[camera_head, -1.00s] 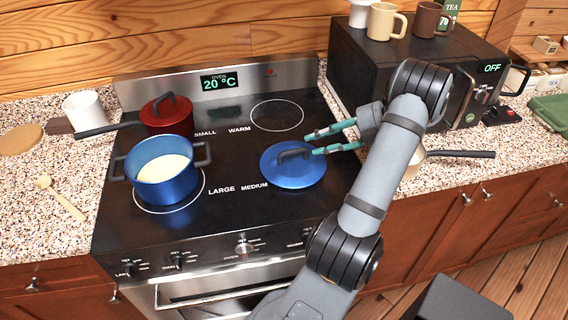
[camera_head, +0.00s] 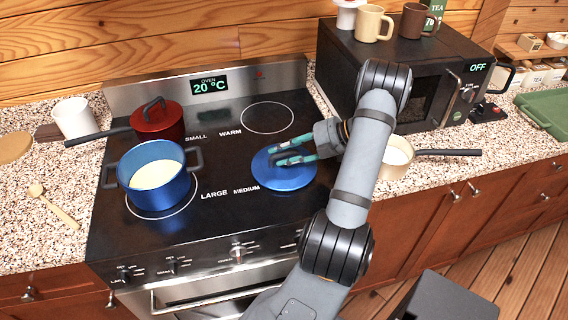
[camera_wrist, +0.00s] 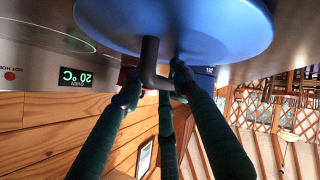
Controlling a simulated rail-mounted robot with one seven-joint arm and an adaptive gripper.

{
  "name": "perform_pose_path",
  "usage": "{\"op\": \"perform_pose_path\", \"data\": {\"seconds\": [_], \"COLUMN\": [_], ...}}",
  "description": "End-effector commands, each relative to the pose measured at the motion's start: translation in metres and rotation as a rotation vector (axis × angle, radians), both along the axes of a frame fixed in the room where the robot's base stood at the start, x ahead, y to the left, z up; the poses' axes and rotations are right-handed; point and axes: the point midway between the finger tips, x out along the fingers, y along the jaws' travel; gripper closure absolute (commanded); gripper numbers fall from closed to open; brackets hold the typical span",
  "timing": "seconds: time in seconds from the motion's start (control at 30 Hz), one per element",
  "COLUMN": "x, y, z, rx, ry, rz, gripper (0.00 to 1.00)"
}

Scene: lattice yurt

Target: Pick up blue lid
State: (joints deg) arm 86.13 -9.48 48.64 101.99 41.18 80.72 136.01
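The blue lid (camera_head: 284,178) lies flat on the stove's medium burner, with a dark bar handle on top. My gripper (camera_head: 287,152) is over the lid from the right, its teal fingers spread apart at handle height. In the wrist view my gripper (camera_wrist: 155,85) has fingers on both sides of the dark handle (camera_wrist: 150,62), very near it. I see no clear grip on it. The fingers partly hide the handle in the head view. The underside of the lid is hidden.
A blue pot (camera_head: 155,178) with pale contents stands on the large burner, left of the lid. A red lidded pan (camera_head: 158,120) stands behind it. A cream pan (camera_head: 397,158) is on the counter at right, below the microwave (camera_head: 410,85). The warm burner (camera_head: 267,118) is empty.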

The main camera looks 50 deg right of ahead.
Motion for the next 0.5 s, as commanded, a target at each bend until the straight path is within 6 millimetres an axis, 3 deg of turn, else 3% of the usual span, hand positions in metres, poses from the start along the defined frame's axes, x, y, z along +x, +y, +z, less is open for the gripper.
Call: {"op": "perform_pose_path", "data": {"seconds": [0.13,0.5], "x": [-0.0007,-0.0011], "y": [0.0002,0.0002], "z": [0.0,-0.0001], "rx": [0.0,0.0], "ry": [0.0,0.0], "rz": [0.0,0.0], "gripper": [0.7,0.91]}}
